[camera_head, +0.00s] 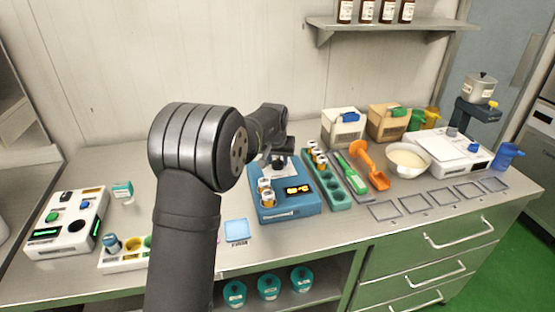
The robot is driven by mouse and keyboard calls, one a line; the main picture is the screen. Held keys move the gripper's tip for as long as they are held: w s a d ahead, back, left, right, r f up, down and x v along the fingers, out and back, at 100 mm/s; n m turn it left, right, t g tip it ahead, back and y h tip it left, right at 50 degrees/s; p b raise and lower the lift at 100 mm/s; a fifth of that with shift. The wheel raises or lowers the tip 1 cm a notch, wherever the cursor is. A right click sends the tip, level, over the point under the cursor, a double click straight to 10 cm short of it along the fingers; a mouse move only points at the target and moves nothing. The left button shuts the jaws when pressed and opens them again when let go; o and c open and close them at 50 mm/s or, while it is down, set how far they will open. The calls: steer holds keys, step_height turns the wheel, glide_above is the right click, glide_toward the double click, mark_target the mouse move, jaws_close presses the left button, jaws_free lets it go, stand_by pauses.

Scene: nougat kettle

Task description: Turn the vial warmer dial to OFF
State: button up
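A blue bench device (290,212) stands at mid-counter with an amber-lit display (298,189) on its face. Small orange-and-white vials (267,195) sit at its left side. It looks like the vial warmer, but I cannot read a label. No dial can be made out on it; part of its top is hidden behind my gripper. My gripper (270,160) is over the back of this device, pointing down. Its fingers are small and partly hidden, so I cannot tell whether they are open or touching anything.
A white device (68,226) with blue and green knobs stands far left. A teal rack (333,190), a green-handled tool (356,178) and an orange scoop (374,172) lie close right of the blue device. A bowl (408,158) is farther right. A light-blue square (236,231) lies at front left.

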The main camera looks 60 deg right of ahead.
steer(key=shift+n, duration=0.4)
steer(key=n, duration=0.1)
steer(key=n+t, duration=0.1)
steer(key=n, duration=0.1)
steer(key=shift+s+d+n+y, duration=0.1)
steer(key=shift+s+n+y, duration=0.05)
steer(key=shift+n+y, duration=0.2)
steer(key=n, duration=0.2)
steer(key=n+t+y, duration=0.1)
steer(key=n, duration=0.1)
steer(key=shift+d+n+t+y, duration=0.1)
steer(key=shift+n+t+y, duration=0.15)
steer(key=shift+t, duration=0.05)
steer(key=n+y, duration=0.1)
steer(key=n, duration=0.3)
steer(key=shift+d+f+n+y, duration=0.1)
steer(key=shift+n+y, duration=0.2)
steer(key=shift+y, duration=0.1)
steer(key=shift+d+n+y, duration=0.1)
steer(key=shift+n+y, duration=0.7)
steer(key=shift+n, duration=1.4)
steer(key=o, duration=1)
